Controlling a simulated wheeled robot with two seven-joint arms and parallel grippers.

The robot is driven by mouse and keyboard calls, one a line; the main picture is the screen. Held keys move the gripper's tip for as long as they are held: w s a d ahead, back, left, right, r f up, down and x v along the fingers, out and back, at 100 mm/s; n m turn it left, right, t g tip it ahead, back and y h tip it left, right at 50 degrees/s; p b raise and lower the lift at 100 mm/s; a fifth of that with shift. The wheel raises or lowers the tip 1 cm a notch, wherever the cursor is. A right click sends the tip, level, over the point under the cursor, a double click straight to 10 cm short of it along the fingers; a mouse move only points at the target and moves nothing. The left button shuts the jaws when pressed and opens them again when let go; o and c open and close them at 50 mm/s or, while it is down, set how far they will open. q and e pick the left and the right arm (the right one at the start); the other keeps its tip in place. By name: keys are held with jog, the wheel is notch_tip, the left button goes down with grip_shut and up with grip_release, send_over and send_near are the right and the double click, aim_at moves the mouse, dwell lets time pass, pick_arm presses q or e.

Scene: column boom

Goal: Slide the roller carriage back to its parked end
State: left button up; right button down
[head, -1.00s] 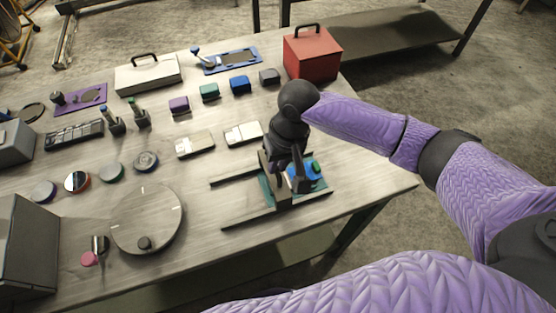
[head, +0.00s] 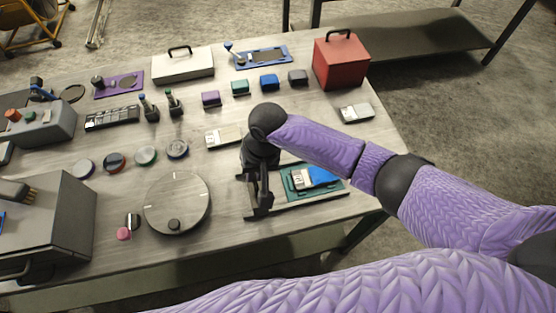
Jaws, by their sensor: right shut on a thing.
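The roller carriage (head: 262,191) appears as a dark bar across the pale rails (head: 312,200) near the front right of the table. It is at the left end of the rails. My right gripper (head: 257,184) is shut on it from above; its wrist and fingers hide much of the carriage and the contact. A teal plate (head: 291,181) lies between the rails, to the right of the gripper. A blue piece with a whitish end (head: 317,178) lies on that plate, clear of the gripper. My left gripper is not in view.
A round grey turntable (head: 180,190) stands left of the rails. A pale box (head: 224,136) lies behind, close to my right wrist, and another (head: 356,112) lies beyond my forearm. A red case (head: 341,64) stands at the back right. The table edge is close in front.

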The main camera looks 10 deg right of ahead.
jog(key=shift+a, duration=0.35)
jog(key=c, duration=0.7)
grip_release()
jog(key=shift+a, duration=0.15)
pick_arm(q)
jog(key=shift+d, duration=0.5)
pick_arm(e)
jog(key=shift+o, duration=0.2)
